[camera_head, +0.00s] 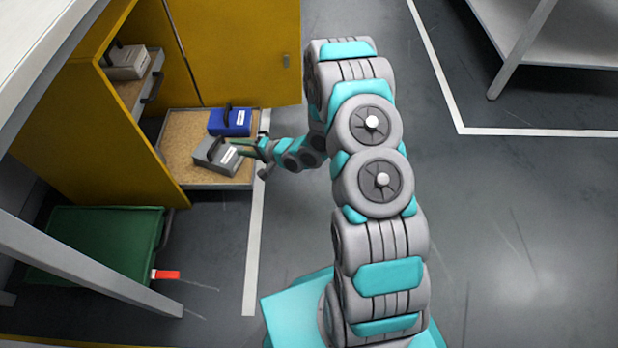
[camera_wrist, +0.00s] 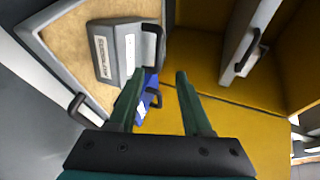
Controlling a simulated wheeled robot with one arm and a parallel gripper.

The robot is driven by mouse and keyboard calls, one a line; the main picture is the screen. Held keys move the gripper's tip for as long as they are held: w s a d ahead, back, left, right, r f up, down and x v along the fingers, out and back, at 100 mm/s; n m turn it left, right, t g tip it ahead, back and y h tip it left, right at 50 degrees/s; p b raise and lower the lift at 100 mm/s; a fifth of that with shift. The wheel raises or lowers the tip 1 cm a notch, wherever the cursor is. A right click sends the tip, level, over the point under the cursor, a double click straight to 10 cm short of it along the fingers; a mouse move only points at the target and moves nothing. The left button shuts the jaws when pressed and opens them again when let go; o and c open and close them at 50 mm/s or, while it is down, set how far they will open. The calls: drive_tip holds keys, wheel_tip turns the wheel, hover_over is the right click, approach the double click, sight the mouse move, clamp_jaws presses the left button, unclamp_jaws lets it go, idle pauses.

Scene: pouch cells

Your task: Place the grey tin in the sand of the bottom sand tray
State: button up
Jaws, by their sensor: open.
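The grey tin (camera_head: 214,157), a boxy case with a handle and a white label, lies in the pulled-out bottom sand tray (camera_head: 176,128). It appears to rest on the sand, near the tray's front. The wrist view also shows the grey tin (camera_wrist: 117,48) on the sand, with its handle close to my left finger. My gripper (camera_head: 250,148) is at the tray's front edge beside the tin. In the wrist view my gripper (camera_wrist: 161,75) has its two green fingers apart with nothing held between them.
A blue tin (camera_head: 230,121) lies in the same tray behind the grey one. Another light grey tin (camera_head: 125,62) sits in the upper drawer of the yellow cabinet (camera_head: 85,120). An open yellow door (camera_head: 245,50) stands behind.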

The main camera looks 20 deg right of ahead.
drive_tip(key=w+d+r+n+g+h, duration=0.25)
drive_tip(key=d+r+h, duration=0.4)
drive_tip(key=d, duration=0.35)
drive_tip(key=s+d+r+n+g+h, duration=0.2)
drive_tip(key=s+d+r+n+h, duration=0.15)
drive_tip(key=s+d+r, duration=0.65)
drive_tip(key=s+a+r+n+g, duration=0.1)
drive_tip(key=s+r, duration=0.4)
drive_tip(key=s, duration=0.7)
drive_tip(key=s+a+r+n+g, duration=0.1)
drive_tip(key=s+a+r+g, duration=0.2)
drive_tip(key=s, duration=0.9)
drive_tip(key=s+a+r+g, duration=0.3)
drive_tip(key=s+r, duration=0.3)
drive_tip(key=s, duration=0.6)
drive_tip(key=shift+s+a+r+n, duration=0.3)
drive_tip(key=shift+r+n, duration=0.1)
